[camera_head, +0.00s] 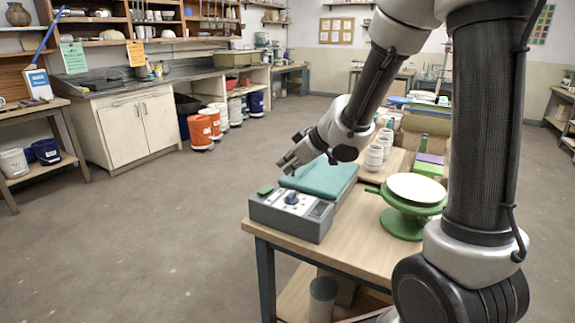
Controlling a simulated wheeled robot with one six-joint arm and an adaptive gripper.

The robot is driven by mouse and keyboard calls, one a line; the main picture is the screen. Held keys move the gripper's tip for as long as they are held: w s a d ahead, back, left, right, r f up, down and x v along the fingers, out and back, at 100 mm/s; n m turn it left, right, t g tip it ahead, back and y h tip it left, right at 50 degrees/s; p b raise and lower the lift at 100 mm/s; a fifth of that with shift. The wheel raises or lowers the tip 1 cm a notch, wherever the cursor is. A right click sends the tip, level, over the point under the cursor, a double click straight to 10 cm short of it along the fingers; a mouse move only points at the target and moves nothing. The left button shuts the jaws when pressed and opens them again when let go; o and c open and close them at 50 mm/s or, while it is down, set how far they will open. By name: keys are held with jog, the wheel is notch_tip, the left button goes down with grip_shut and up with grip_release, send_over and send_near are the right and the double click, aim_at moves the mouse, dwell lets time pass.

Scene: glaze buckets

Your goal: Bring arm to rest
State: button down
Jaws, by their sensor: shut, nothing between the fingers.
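My arm reaches from the right side of the view over the work table (350,248).
A green stand with a white disc (415,188) stands at the table's right, close to my arm. White jars (374,157) and a green block (428,169) are behind. Orange buckets (200,131) stand by the far cabinet (130,128). The floor at left is clear.

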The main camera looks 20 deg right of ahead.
jog(key=d+f+h, duration=0.1)
jog(key=d, duration=0.1)
jog(key=s+d+f+h, duration=0.1)
jog(key=d, duration=0.2)
jog(key=d+f+m+g+h, duration=0.1)
jog(key=d, duration=0.1)
jog(key=shift+s+d+f+h, duration=0.2)
jog(key=shift+s+h, duration=0.1)
jog(key=d, duration=0.1)
jog(key=s+d+m+h, duration=0.1)
jog(key=d, duration=0.1)
jog(key=s+d+h, duration=0.1)
jog(key=shift+s+d+m+g, duration=0.2)
jog(key=shift+d+m+g, duration=0.1)
jog(key=shift+d+g, duration=0.1)
jog(key=s+d+r+m+g+h, duration=0.2)
jog(key=s+d+r+m, duration=0.15)
jog(key=s+d, duration=0.45)
jog(key=s+a+r+m+y, duration=0.1)
jog(key=s+a+r+m, duration=0.1)
jog(key=s+r, duration=0.3)
jog(key=s+a+r+m+y, duration=0.1)
jog(key=s+r, duration=0.4)
jog(key=s, duration=0.7)
jog(key=shift+a+m+t, duration=0.3)
jog(key=shift+a+m, duration=0.05)
jog(key=shift+a, duration=0.15)
